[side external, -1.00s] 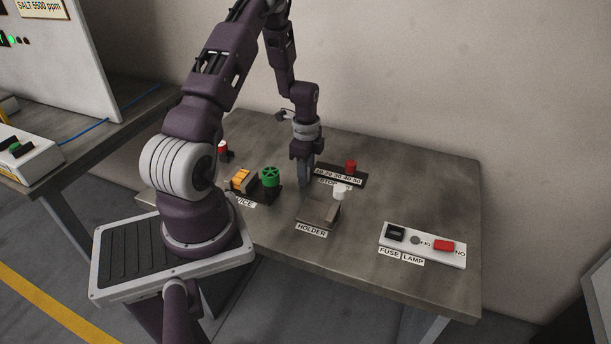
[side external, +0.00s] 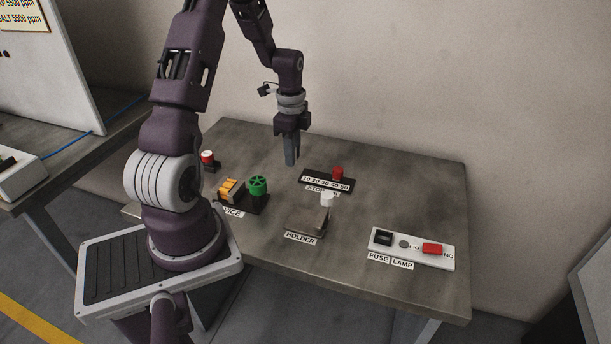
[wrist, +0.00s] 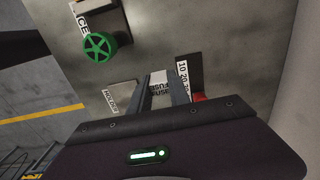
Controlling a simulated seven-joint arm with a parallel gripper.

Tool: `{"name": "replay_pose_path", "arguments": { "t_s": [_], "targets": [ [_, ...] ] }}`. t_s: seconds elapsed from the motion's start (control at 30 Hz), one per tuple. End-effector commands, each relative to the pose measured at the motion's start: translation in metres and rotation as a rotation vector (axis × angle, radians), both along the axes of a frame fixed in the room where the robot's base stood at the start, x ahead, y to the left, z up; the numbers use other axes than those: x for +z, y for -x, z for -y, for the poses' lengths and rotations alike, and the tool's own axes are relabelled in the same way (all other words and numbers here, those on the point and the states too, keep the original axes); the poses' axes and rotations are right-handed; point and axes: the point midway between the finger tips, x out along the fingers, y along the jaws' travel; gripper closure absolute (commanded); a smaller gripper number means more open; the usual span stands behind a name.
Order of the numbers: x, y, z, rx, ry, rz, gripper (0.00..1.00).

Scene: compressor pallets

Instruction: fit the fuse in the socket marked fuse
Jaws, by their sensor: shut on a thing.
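My gripper (side external: 291,162) is raised above the table behind the holder, left of the strip marked with numbers. In the wrist view its two fingers (wrist: 161,88) are shut on a pale piece lettered FUSE, the fuse (wrist: 158,87). The fuse is too small to make out in the side view. The socket marked FUSE (side external: 384,238) is a black fitting at the left end of a white panel (side external: 411,258), well to the right of my gripper and nearer the front edge.
The numbered strip (side external: 315,182) has a red knob (side external: 338,172). A vice (side external: 229,190) and green handwheel (side external: 258,185) stand at left. The panel also bears a grey lamp (side external: 404,244) and a red button (side external: 432,248).

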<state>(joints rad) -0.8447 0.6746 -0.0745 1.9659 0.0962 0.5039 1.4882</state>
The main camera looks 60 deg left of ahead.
Motion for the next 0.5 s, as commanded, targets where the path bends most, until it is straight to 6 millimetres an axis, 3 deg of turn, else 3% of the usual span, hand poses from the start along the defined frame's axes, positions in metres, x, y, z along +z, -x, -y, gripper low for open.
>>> {"name": "replay_pose_path", "arguments": {
  "t_s": [0.17,0.27,0.5],
  "targets": [
    [0.009,-0.007,0.011,0.033,0.0,0.0,1.0],
    [0.015,-0.021,0.038,0.117,-0.001,0.001,1.0],
    [0.038,-0.053,0.145,0.465,0.0,0.001,1.0]
  ]
}}
